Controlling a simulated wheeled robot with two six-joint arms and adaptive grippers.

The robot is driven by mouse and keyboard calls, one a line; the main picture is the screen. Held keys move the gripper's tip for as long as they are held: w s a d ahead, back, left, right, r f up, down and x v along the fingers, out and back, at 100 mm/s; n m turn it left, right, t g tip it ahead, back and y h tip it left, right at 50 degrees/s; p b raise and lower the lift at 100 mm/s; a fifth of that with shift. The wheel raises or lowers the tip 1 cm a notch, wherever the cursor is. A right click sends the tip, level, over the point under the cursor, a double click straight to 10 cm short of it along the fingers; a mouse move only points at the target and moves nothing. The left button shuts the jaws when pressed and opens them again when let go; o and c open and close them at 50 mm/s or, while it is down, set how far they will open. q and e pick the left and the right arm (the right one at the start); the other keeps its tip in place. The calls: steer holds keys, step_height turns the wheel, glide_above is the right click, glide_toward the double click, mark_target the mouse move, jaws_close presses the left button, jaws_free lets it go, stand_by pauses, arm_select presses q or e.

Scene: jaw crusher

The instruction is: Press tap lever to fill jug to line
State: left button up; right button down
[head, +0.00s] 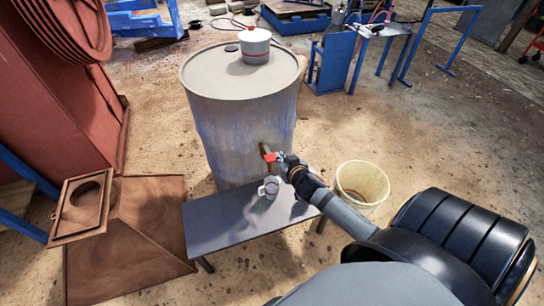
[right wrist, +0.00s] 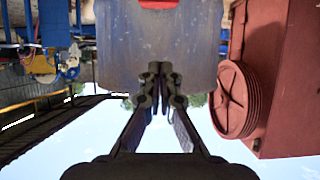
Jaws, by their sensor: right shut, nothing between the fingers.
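A large grey-blue drum (head: 235,130) stands on the ground. Its tap, with a red lever (head: 269,157), sticks out low on the drum's front. A small white jug (head: 268,188) stands upright on a low grey bench (head: 220,224) below the tap. Its fill level cannot be made out. My right gripper (head: 284,161) is shut and empty, right beside the red lever; I cannot tell whether they touch. In the right wrist view the closed fingers (right wrist: 154,95) show before the drum (right wrist: 125,45), with a red part (right wrist: 158,3) at the top edge. My left gripper is out of view.
A white pot with a red band (head: 256,46) sits on the drum's lid. A cream bucket (head: 362,184) stands right of the bench. Red machinery (head: 60,95) and a rusty hopper (head: 140,235) fill the left. Open sandy ground lies to the right.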

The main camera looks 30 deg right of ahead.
glide_above(273, 160)
steer(key=f, duration=0.2)
steer(key=w+f, duration=0.1)
steer(key=f, duration=0.1)
steer(key=shift+d+f+b, duration=0.15)
steer(key=shift+f+b, duration=0.1)
steer(key=shift+b, duration=0.1)
steer(key=f, duration=0.2)
steer(key=shift+s+f, duration=0.3)
steer(key=shift+f, duration=0.05)
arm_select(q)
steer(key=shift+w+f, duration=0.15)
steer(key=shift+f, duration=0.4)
arm_select(e)
steer(key=shift+s+f, duration=0.2)
steer(key=shift+f, duration=0.45)
